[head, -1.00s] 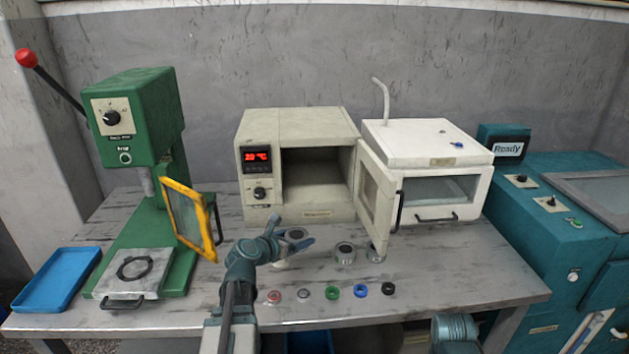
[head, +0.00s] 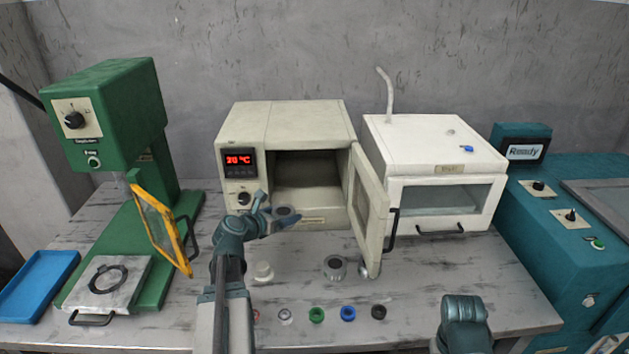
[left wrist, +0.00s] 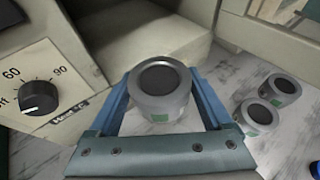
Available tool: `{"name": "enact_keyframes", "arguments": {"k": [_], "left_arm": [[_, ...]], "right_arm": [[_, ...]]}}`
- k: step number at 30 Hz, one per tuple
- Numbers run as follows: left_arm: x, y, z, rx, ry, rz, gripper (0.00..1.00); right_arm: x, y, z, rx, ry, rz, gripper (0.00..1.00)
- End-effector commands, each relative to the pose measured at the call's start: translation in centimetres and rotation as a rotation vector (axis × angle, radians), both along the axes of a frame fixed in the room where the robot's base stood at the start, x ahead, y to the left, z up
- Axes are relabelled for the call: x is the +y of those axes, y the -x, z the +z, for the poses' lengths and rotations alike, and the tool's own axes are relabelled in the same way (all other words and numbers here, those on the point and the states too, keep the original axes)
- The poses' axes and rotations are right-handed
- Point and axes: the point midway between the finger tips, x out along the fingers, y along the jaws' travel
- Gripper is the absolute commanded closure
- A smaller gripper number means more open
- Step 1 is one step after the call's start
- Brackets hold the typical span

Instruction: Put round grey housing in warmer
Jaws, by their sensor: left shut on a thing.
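My left gripper (head: 281,215) is shut on a round grey housing (head: 284,211) with a dark round top. It holds the housing above the table, in front of the warmer (head: 290,123), a beige box with a red display and a dial. The warmer door (head: 368,207) stands open to the right, and its chamber looks empty where I can see in. In the left wrist view the housing (left wrist: 160,92) sits upright between the two blue fingers, with the chamber floor beyond it. My right gripper is out of view.
Two similar grey housings (head: 335,267) (head: 370,266) stand near the door's foot. A pale round part (head: 263,271) and several coloured rings (head: 348,313) lie in front. A green press (head: 105,120) with a yellow-framed guard is at left, a white cabinet (head: 432,145) at right.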

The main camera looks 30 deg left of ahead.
Motion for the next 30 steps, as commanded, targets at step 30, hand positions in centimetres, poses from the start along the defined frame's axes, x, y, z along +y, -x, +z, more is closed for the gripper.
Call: {"name": "enact_keyframes", "arguments": {"k": [30], "left_arm": [[-0.5,-14.2,0.0,-0.001,0.000,0.001,1.00]], "right_arm": [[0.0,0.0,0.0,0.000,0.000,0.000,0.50]]}}
